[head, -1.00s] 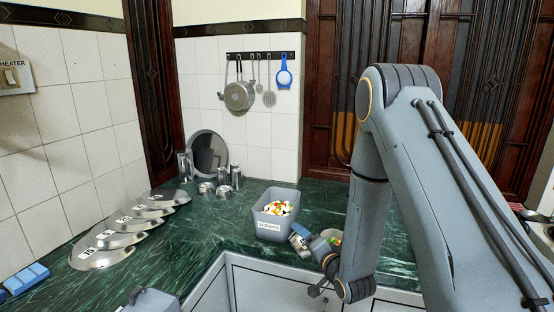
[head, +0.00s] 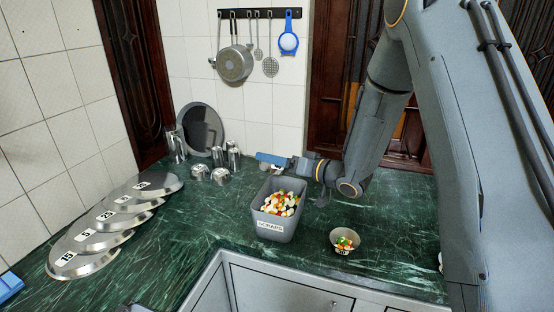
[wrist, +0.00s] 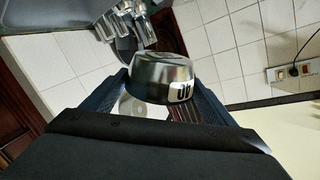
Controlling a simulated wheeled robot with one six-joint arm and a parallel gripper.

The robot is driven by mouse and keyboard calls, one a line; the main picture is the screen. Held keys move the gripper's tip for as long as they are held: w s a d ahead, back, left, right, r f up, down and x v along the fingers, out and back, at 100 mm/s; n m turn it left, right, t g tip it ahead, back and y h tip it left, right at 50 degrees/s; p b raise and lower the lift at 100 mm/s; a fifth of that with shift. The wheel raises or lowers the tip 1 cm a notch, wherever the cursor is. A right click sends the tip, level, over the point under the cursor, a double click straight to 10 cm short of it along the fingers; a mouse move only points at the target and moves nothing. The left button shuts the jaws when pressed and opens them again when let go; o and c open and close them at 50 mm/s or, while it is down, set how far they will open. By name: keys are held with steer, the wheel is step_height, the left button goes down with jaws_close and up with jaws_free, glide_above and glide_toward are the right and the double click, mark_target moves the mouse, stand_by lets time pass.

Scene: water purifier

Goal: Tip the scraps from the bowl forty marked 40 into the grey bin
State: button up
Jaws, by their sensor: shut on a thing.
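My gripper (head: 274,160) is raised at the back edge of the grey bin (head: 272,236), which is labelled SCRAPS. In the wrist view its fingers are shut on a small steel bowl marked 40 (wrist: 160,78). The label appears upside down there, as do the surroundings, so the bowl looks roughly upright; its exact tilt is unclear. The bowl's inside is hidden, so I cannot tell what it holds. In the head view the gripper mostly hides the bowl. The bin holds a heap of white, red, orange and green scraps (head: 283,204).
Another small bowl (head: 344,244) with colourful scraps stands right of the bin. Numbered steel lids (head: 100,240) line the left. Steel cups (head: 220,175) and a round tray (head: 200,128) stand behind. Utensils hang above. The green counter's front right is mostly clear.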

mark_target(274, 166)
steer(key=n+b, duration=0.1)
steer(key=b, duration=0.1)
steer(key=s+n+t+b, duration=0.1)
steer(key=n+b, duration=0.1)
steer(key=shift+a, duration=0.35)
steer(key=shift+s+a+r+n+y+b, duration=0.15)
steer(key=shift+s+n+y+b, duration=0.1)
steer(key=shift+n+b, duration=0.45)
steer(key=shift+s+a+r+n+y+b, duration=0.15)
steer(key=shift+s+n+b, duration=0.1)
steer(key=shift+n+b, duration=0.4)
steer(key=shift+d, duration=0.15)
